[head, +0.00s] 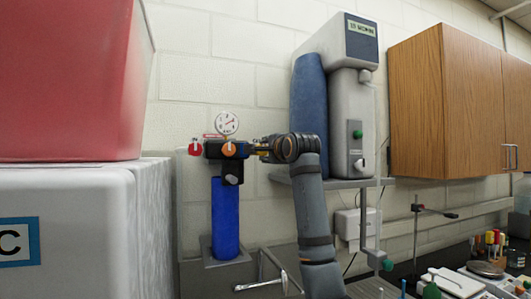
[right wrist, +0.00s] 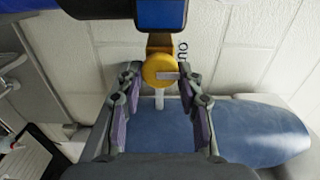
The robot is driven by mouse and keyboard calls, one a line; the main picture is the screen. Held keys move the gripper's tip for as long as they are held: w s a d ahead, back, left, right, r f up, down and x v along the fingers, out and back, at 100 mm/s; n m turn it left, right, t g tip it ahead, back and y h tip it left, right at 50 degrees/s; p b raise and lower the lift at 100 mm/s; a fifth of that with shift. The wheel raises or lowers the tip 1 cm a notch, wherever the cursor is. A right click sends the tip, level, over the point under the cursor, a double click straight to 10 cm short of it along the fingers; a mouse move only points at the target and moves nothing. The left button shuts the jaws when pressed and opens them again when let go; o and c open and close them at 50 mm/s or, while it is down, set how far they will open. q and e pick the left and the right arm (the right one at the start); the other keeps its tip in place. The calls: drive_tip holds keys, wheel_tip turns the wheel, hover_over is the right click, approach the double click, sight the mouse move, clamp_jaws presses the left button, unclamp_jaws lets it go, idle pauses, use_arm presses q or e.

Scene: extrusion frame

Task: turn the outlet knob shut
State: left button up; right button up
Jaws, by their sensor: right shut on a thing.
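The outlet knob (right wrist: 155,72) is round and yellow with a pale bar across its face. In the right wrist view it sits between the fingertips of my right gripper (right wrist: 163,80), beside a wall label of which "OU" shows. My right gripper is shut on this knob. In the head view my right gripper (head: 264,149) reaches the right end of the dark manifold (head: 213,150) and mostly hides the knob. The manifold also bears a red knob (head: 195,149), an orange knob (head: 229,149) and a round gauge (head: 227,122). My left gripper is not in view.
A blue cylinder (head: 225,215) stands under the manifold. A grey dispenser (head: 343,120) with a blue side tank (head: 308,100) is close behind my right arm. A red bin (head: 70,80) on a white cabinet (head: 80,220) fills the left. A wooden cupboard (head: 430,105) hangs at right.

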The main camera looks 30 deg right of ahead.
idle(0.3)
drive_tip(key=o, duration=1.1)
drive_tip(key=v, duration=1.2)
